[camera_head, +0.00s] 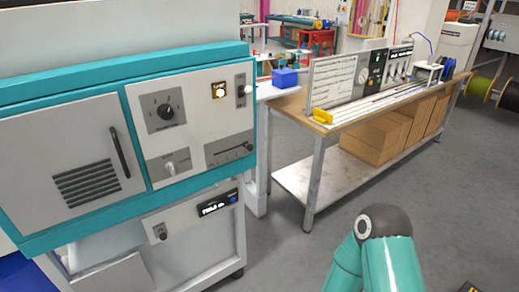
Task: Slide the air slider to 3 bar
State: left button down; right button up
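A teal-framed machine with a light control panel (203,112) stands at the left. At the panel's lower right is a horizontal slider (230,152) on a grey plate, with its dark knob near the right end of the slot. A teal arm link of mine with a dark joint shows at the bottom right, apart from the panel. Neither gripper is in view.
The panel also carries a round dial (164,112), a lit lamp (219,90) and a lower knob (170,168). A black door handle (119,152) sticks out left of it. A workbench (318,125) with cardboard boxes (385,135) beneath stands right. Grey floor is clear in front.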

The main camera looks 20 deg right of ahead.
aim_at(249, 147)
jog(key=z, duration=0.15)
jog(key=i, duration=0.85)
jog(key=u, duration=0.6)
